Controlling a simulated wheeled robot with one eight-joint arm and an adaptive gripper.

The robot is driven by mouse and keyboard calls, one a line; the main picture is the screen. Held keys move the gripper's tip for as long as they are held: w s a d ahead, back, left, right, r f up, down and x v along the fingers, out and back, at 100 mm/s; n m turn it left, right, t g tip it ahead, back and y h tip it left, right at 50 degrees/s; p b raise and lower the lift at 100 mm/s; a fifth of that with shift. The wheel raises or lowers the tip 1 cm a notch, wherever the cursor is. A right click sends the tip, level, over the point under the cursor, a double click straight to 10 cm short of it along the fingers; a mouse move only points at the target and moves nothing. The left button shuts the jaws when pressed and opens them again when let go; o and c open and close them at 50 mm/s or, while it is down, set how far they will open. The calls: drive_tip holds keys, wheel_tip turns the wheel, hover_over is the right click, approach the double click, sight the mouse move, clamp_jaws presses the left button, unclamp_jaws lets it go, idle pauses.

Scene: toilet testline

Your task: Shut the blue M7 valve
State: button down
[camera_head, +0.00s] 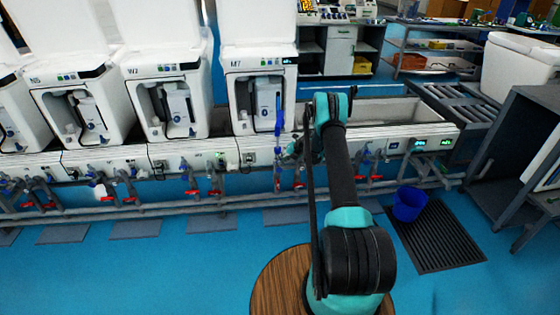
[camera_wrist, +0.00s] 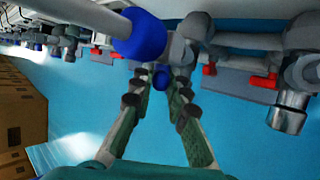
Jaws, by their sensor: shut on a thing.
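The M7 unit (camera_head: 258,90) is a white toilet stand with its label at the upper left, in the middle of the head view. In the wrist view my gripper (camera_wrist: 160,80) reaches up with its two green-padded fingers close together at the tips. A small blue valve handle (camera_wrist: 161,77) sits between the fingertips, and the gripper is shut on it. In the head view my gripper (camera_head: 302,150) is at the pipes just right of and below M7. The arm hides part of this area, and the handle's exact angle cannot be told.
A large blue rounded knob on a grey bar (camera_wrist: 143,36) is close above the fingers. Red valve handles (camera_wrist: 263,80) are on the pipes to the right. A blue bucket (camera_head: 409,203) stands on a dark floor grate (camera_head: 440,240). The blue floor at front left is clear.

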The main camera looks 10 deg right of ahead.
drive_tip(key=shift+d+f+y, duration=0.1)
drive_tip(key=shift+d+y, duration=0.1)
drive_tip(key=shift+y, duration=0.4)
drive_tip(key=shift+m+y, duration=0.4)
drive_tip(key=shift+y, duration=0.4)
drive_tip(key=c, duration=1.5)
unclamp_jaws()
drive_tip(key=v, duration=1.2)
drive_tip(key=shift+s+a, duration=0.1)
drive_tip(key=shift+s, duration=0.05)
